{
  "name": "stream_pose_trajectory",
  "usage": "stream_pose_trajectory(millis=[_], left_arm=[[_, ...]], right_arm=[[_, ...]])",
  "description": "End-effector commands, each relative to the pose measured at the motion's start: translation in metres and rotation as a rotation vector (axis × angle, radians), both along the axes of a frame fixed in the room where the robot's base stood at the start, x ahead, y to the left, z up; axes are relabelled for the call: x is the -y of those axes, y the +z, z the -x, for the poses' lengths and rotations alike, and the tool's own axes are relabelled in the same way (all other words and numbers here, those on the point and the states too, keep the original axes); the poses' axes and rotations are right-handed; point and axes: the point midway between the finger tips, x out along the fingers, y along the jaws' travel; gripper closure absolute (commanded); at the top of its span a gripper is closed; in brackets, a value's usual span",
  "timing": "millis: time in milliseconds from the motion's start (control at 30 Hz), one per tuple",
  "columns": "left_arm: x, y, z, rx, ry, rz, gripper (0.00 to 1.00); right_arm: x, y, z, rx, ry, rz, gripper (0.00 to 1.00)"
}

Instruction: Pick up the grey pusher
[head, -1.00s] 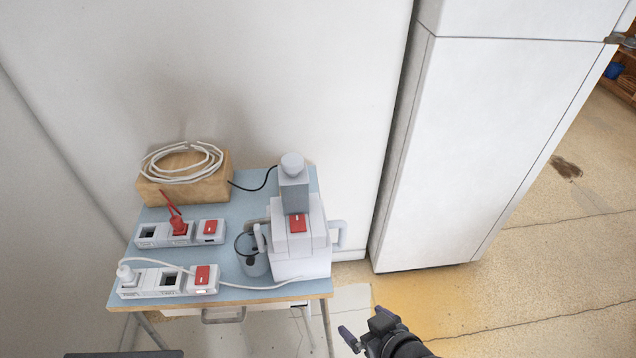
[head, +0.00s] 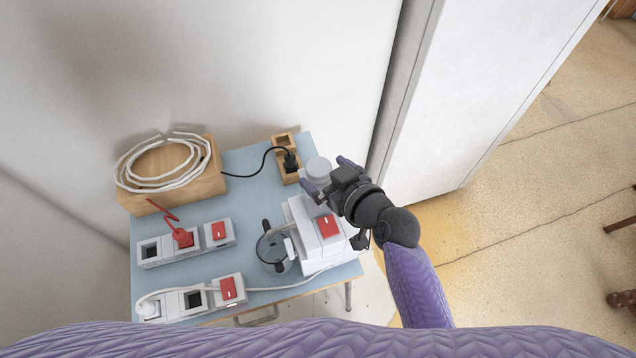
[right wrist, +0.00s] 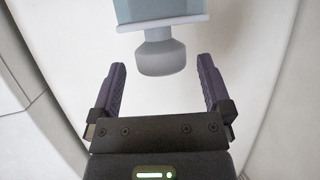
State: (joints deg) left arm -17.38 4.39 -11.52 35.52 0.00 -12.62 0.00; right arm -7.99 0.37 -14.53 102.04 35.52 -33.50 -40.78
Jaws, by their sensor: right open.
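The grey pusher (head: 318,169) stands in the top of the white juicer-like appliance (head: 308,233) at the right side of the small table. In the head view its round knob shows and my right gripper hides much of its body. My right gripper (head: 330,174) is open and empty beside the pusher. In the right wrist view the pusher's knob (right wrist: 160,58) lies ahead, between the lines of the open fingers (right wrist: 162,85), apart from both. My left gripper is not in view.
The blue table (head: 248,170) also holds a wooden block (head: 195,186) with a white cable coil, a wooden socket box (head: 284,142), two power strips (head: 158,251) (head: 173,307) and a glass jug (head: 271,250). A white cabinet (head: 470,90) stands close behind, right.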

Motion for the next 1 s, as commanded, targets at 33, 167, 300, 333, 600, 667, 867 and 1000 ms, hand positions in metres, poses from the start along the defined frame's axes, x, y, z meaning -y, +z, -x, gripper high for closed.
stream_pose_trajectory(millis=[33, 167, 300, 333, 600, 667, 867, 1000], left_arm=[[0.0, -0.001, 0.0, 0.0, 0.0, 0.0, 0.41], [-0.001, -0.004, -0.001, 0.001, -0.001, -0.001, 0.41], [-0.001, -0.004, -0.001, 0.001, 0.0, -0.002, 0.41], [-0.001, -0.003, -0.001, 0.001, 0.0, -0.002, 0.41], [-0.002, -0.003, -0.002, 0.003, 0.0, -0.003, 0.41], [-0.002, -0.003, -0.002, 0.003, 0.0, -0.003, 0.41], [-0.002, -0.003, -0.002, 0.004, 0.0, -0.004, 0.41], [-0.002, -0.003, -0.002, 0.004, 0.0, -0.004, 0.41]], right_arm=[[-0.007, -0.004, -0.006, -0.001, 0.0, -0.003, 0.0], [-0.014, -0.011, -0.018, -0.001, 0.0, 0.001, 0.0], [-0.015, -0.011, -0.019, -0.001, -0.001, 0.002, 0.0], [-0.015, -0.011, -0.019, -0.001, -0.001, 0.002, 0.0], [-0.014, -0.011, -0.019, -0.001, -0.001, 0.001, 0.49], [-0.014, -0.011, -0.019, -0.001, -0.001, 0.001, 0.61], [-0.014, -0.011, -0.019, -0.001, -0.001, 0.001, 1.0], [-0.014, -0.011, -0.019, -0.001, -0.001, 0.001, 1.0]])
